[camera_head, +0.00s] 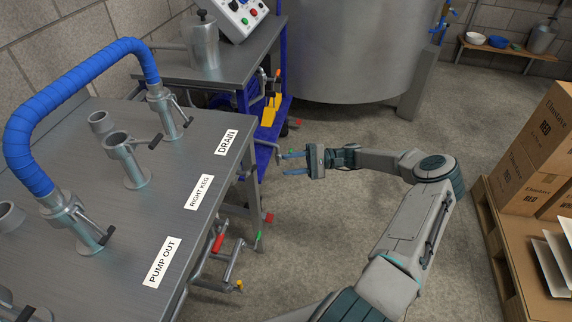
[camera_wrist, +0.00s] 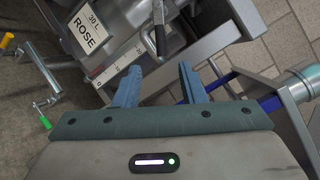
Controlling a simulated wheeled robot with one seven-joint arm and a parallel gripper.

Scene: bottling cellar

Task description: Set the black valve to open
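Dark levers sit on the steel couplings on the table, such as the lever (camera_head: 107,235) near the PUMP OUT label and the lever (camera_head: 188,106) near DRAIN. In the wrist view my gripper (camera_wrist: 160,85) is also open. A dark lever (camera_wrist: 160,35) shows beyond the fingers, beside the ROSE label.
The steel table (camera_head: 165,185) fills the left, with a blue hose (camera_head: 75,80) arched over it. A red-gripped pipe handle (camera_head: 218,243) juts out below its edge. A large steel tank (camera_head: 350,45) stands behind. Cartons (camera_head: 540,150) on a pallet stand right. Floor between is clear.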

